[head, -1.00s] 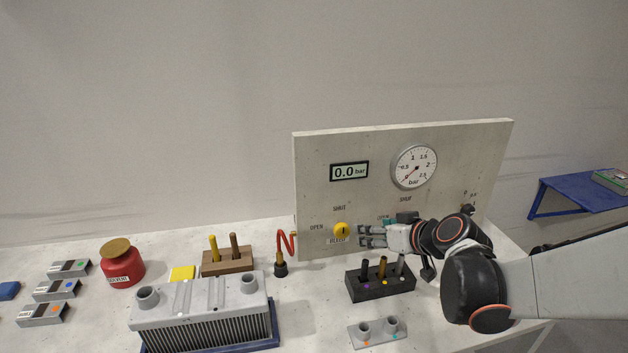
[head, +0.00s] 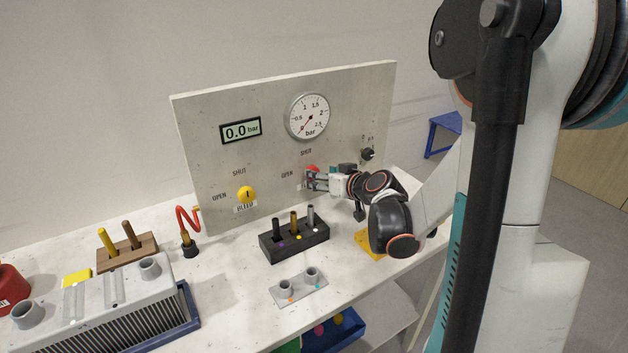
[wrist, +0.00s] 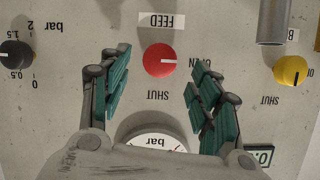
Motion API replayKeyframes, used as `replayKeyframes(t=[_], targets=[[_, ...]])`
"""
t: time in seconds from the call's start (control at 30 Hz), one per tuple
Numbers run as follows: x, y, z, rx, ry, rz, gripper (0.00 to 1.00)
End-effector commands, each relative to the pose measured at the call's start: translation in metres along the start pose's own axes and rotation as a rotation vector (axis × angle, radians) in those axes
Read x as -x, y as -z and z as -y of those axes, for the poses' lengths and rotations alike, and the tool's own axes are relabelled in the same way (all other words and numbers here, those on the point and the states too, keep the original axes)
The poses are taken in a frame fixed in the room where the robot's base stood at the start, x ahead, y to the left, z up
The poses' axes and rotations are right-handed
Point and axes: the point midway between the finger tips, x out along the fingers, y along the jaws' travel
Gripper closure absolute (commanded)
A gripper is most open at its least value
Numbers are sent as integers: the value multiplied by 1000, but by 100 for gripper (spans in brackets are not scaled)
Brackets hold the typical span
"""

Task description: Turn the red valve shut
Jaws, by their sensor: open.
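The red valve (wrist: 159,59) is a round knob on the grey panel, by the label FEED. My gripper (wrist: 160,66) is open, with one green-padded finger on each side of the knob and gaps between. In the head view my gripper (head: 311,181) is at the panel, and only the top of the red valve (head: 313,168) shows above the fingers. I cannot tell how deep the fingers reach around it.
A yellow knob (head: 246,194) is left of the valve and a black knob (head: 368,154) right of it. The gauge (head: 308,117) and the display (head: 240,130) read zero. A black block with upright pegs (head: 294,246) stands below the gripper.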

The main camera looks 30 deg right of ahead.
Motion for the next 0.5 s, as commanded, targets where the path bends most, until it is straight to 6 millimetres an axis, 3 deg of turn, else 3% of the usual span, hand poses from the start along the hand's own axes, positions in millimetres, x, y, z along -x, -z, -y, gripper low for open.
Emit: replayKeyframes(t=[0.2,0.5], targets=[[-37,-2,0,1,2,1,43],[-53,0,0,1,0,1,43]])
